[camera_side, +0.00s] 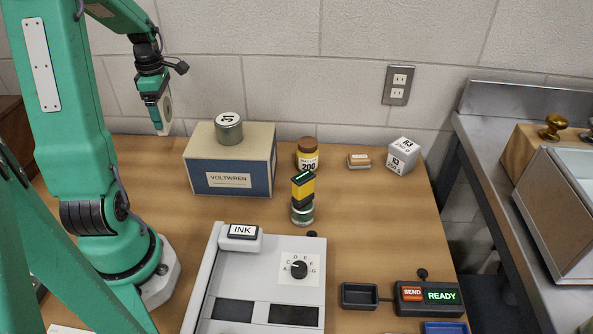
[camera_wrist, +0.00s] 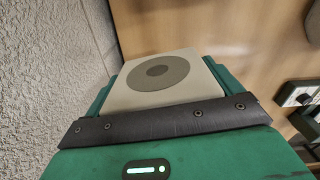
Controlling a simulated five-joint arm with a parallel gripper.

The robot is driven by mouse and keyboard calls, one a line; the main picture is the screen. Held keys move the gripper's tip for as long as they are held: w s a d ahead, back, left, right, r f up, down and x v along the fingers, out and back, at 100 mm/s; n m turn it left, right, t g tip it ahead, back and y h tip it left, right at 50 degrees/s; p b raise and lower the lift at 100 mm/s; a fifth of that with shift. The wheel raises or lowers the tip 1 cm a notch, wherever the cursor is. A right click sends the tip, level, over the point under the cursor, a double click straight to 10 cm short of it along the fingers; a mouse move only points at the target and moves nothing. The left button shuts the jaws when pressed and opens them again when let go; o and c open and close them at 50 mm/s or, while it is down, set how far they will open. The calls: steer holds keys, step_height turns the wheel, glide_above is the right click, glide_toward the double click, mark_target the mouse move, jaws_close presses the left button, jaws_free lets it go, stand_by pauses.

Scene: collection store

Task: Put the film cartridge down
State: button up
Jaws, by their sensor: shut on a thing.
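The film cartridge, a flat cream piece with a grey disc on its face, is in my gripper (camera_side: 154,98). In the side view the cartridge (camera_side: 165,120) points down, in the air to the left of the VOLTWREN box. In the wrist view the cartridge (camera_wrist: 190,68) sticks out between the green fingers of my gripper (camera_wrist: 157,88), which is shut on it. The wooden table top (camera_side: 385,215) lies below. How far the cartridge is above the table cannot be told exactly.
The VOLTWREN box (camera_side: 201,172) carries a metal canister (camera_side: 229,134). Behind and right stand a brown-capped jar (camera_side: 307,155), a stacked yellow-black piece (camera_side: 303,190) and a grey cube (camera_side: 403,156). A console (camera_side: 204,281) with an INK button is in front. The wall is close behind.

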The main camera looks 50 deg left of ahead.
step_height(320, 180, up, 12)
steer(key=shift+r, duration=0.1)
steer(key=w+d+m, duration=0.9)
steer(key=w+d, duration=1)
steer(key=d, duration=0.2)
steer(key=d+m, duration=1.1)
steer(key=d, duration=2.3)
step_height(320, 180, down, 11)
steer(key=w+a+f, duration=0.3)
steer(key=w+a, duration=0.1)
steer(key=w+a+f, duration=0.4)
steer(key=shift+a+f, duration=0.1)
steer(key=shift+a, duration=0.1)
steer(key=shift+f, duration=2)
steer(key=shift+f, duration=0.1)
